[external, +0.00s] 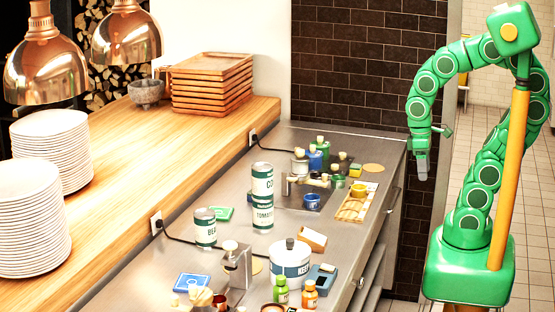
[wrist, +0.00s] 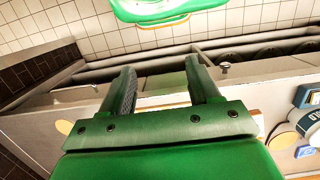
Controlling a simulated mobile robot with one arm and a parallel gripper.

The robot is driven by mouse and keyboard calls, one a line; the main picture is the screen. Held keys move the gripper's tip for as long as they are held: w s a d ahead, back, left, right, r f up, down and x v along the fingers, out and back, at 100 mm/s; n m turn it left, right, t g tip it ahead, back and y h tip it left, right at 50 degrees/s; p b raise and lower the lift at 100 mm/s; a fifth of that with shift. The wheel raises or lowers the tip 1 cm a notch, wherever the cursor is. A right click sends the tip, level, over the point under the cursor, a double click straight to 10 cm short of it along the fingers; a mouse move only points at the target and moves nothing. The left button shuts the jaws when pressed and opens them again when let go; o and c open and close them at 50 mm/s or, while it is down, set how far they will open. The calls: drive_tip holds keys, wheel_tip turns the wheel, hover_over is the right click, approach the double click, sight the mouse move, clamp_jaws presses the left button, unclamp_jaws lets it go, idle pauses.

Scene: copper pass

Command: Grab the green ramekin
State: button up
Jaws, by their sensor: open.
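My gripper (external: 422,168) hangs at the right, beyond the counter's right edge and apart from everything on it. In the wrist view my gripper (wrist: 163,82) shows two separated fingers with nothing between them. I cannot clearly make out a green ramekin. No ramekin shows in the wrist view.
A wooden shelf (external: 150,140) with plates (external: 50,133) runs along the left.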

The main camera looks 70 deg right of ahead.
drive_tip(key=m+t, duration=0.2)
drive_tip(key=m, duration=1.6)
approach(338, 178)
drive_tip(key=a+f, duration=0.1)
drive_tip(key=a, duration=0.1)
drive_tip(key=shift+s+a+f, duration=0.1)
drive_tip(key=shift+f, duration=1.9)
drive_tip(key=shift+s+f, duration=0.1)
drive_tip(key=shift+f, duration=1.9)
drive_tip(key=c, duration=0.7)
